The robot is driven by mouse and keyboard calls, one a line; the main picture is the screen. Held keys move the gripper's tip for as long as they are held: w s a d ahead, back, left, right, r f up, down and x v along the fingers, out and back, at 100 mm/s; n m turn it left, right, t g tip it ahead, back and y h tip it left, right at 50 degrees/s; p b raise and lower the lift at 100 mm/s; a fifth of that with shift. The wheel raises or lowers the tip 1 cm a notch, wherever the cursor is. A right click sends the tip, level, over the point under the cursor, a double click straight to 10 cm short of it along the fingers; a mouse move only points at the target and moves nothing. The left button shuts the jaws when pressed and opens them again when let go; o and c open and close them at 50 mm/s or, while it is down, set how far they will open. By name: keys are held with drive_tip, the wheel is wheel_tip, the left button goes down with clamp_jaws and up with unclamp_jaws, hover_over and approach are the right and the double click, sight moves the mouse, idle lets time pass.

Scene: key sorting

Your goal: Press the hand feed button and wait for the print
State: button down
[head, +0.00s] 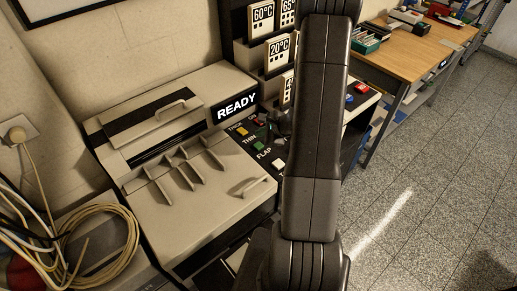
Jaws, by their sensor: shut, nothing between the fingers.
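A beige machine (215,214) with a lit READY display (237,107) stands left of my arm. Its dark control panel has a yellow button (243,132) by a label that seems to read THICK, a green button (258,146) by THIN and a pale button (278,163) by FLAP. A small red button (258,122) sits above them. No label reading hand feed is legible, and my arm covers the panel's right part. No print can be made out. My arm's dark links cross the middle of the view, and my gripper cannot be made out.
Temperature cards (263,17) hang on a dark rack behind the panel. Blue (349,99) and red (361,88) buttons show right of my arm. A wooden table (405,52) stands at the back right. Coiled cable (100,245) lies at lower left. The speckled floor (440,180) at right is clear.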

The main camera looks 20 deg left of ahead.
sight(261, 146)
drive_tip(key=shift+f+b, duration=1.3)
drive_tip(key=shift+f, duration=0.25)
idle(0.9)
drive_tip(key=shift+f+b, duration=0.35)
drive_tip(key=shift+b, duration=0.35)
